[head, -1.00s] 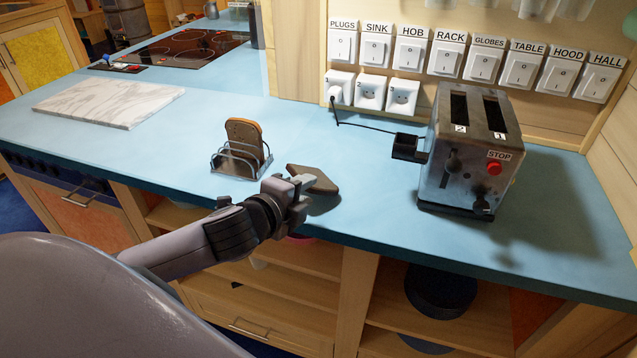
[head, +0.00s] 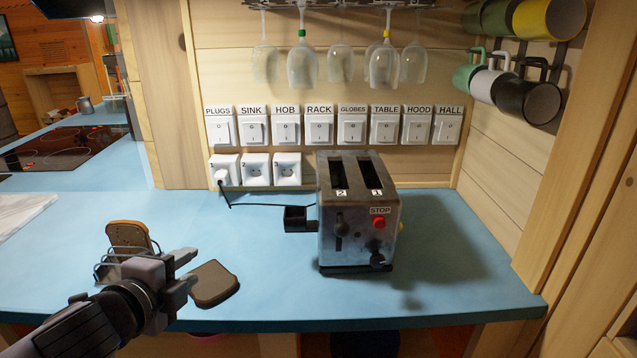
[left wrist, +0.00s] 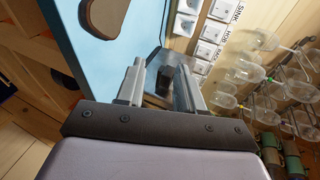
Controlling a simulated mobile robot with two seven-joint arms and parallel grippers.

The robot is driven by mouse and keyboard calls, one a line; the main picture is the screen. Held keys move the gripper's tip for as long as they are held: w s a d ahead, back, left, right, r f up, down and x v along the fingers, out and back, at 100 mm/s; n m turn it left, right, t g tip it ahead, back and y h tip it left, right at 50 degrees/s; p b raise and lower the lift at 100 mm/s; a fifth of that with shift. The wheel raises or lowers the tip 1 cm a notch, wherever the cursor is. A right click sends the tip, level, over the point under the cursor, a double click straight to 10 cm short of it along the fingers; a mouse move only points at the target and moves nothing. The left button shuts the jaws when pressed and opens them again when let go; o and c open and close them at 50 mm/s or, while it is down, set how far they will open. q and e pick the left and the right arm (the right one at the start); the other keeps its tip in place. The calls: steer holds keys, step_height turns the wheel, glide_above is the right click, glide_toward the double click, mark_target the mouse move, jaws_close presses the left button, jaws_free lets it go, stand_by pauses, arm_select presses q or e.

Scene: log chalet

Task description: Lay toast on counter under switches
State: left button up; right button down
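A slice of toast (head: 214,283) lies on the blue counter (head: 260,306) near its front edge, left of the toaster and below the switches (head: 319,130). It also shows in the left wrist view (left wrist: 101,17), off to one side of the fingers. My left gripper (head: 188,271) is just left of and above this slice. In the left wrist view the fingers (left wrist: 160,88) are apart with nothing between them. Another slice (head: 128,235) stands in the wire rack (head: 100,270), partly hidden by my left gripper. My right gripper is out of view.
A metal toaster (head: 358,222) stands at the middle right, its cord running to a socket (head: 222,170). Glasses (head: 300,66) hang above, and mugs (head: 525,98) hang at the upper right. The counter right of the toaster is clear.

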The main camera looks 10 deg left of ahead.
arm_select(q)
steer(key=s+d+f+n+g+h, duration=0.1)
steer(key=s+d+f+n, duration=0.2)
steer(key=f, duration=0.6)
steer(key=s+d+f+n+g+h, duration=0.1)
steer(key=s+d+f+n, duration=0.2)
steer(key=s+f+n, duration=0.4)
steer(key=s+d+f+n+g+h, duration=0.1)
steer(key=s+d+f+n, duration=0.2)
steer(key=f, duration=1)
steer(key=shift+s+d+f+n, duration=0.2)
steer(key=shift+s+n, duration=0.75)
steer(key=shift+n, duration=0.05)
